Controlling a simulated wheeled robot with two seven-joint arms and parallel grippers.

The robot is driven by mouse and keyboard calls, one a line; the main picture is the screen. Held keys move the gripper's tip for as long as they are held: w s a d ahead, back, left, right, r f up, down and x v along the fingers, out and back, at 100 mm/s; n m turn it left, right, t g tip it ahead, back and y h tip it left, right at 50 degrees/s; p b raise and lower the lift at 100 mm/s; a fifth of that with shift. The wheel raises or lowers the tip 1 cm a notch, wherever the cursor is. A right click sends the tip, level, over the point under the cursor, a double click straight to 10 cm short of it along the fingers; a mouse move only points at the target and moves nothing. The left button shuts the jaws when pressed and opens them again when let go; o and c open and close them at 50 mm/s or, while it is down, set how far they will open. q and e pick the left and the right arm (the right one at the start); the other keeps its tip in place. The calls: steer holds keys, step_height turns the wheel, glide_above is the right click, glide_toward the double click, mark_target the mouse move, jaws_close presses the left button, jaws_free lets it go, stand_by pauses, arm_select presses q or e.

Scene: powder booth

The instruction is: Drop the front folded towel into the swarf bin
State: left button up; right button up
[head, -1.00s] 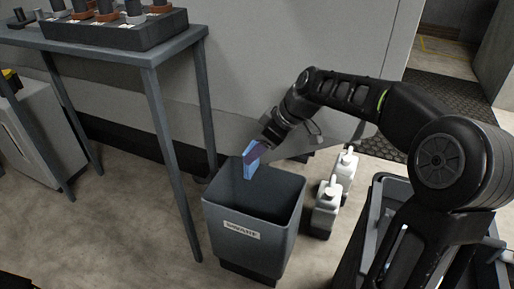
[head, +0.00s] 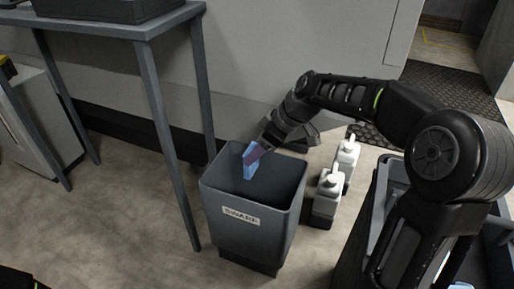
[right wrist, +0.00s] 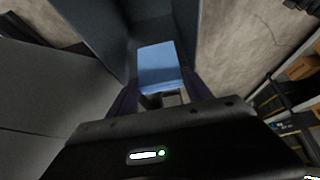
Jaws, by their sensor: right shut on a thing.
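The swarf bin (head: 242,235) is a tall grey open-topped bin with a SWARF label, standing on the floor in the middle of the head view. My right gripper (head: 257,153) is over the bin's mouth and shut on the blue folded towel (head: 249,162), which hangs tilted within the opening. In the right wrist view the towel (right wrist: 158,65) sits between the fingers (right wrist: 163,95), with the bin's inner wall (right wrist: 100,35) around it.
A grey table (head: 150,22) stands at the left, its leg close to the bin. Two white jugs (head: 328,195) stand right of the bin. A dark cart or tray (head: 383,205) is at the right, near my arm. Bare floor lies left of the bin.

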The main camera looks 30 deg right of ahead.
steer(key=o, duration=1.3)
steer(key=shift+c, duration=0.2)
steer(key=p+v, duration=0.3)
steer(key=v, duration=0.5)
steer(key=shift+f, duration=0.1)
